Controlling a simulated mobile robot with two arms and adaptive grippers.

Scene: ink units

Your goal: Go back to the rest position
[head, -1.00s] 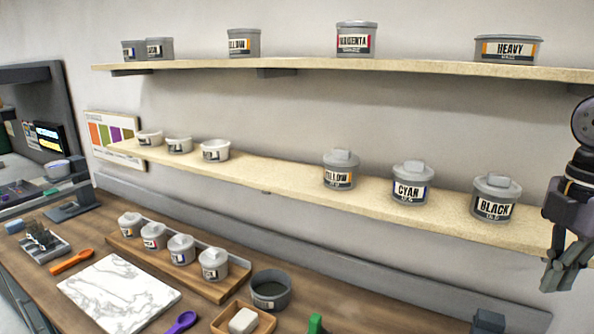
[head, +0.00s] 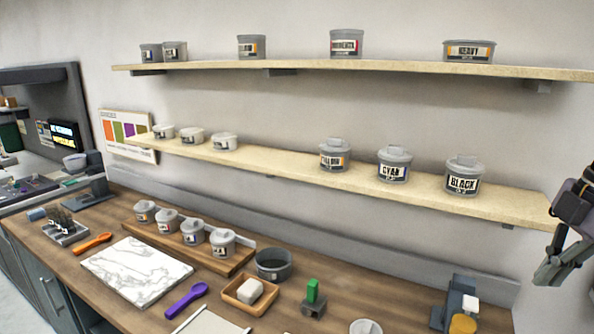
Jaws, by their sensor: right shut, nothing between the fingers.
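My right gripper (head: 549,274) hangs at the right edge, fingers pointing down. It is shut and empty, in front of the wall just past the right end of the lower shelf (head: 520,209). My left gripper is out of view. The closest ink tub is the black one (head: 464,178) on the lower shelf, left of the gripper and apart from it. Cyan (head: 394,167) and yellow (head: 334,157) tubs stand farther left on that shelf.
The wooden counter (head: 225,289) holds a marble slab (head: 137,270), a purple scoop (head: 186,298), an orange scoop (head: 92,243), a dark bowl (head: 272,265) and a rack of lidded tubs (head: 210,258). A blue-grey device (head: 455,300) stands below the gripper. The upper shelf (head: 380,68) holds more tubs.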

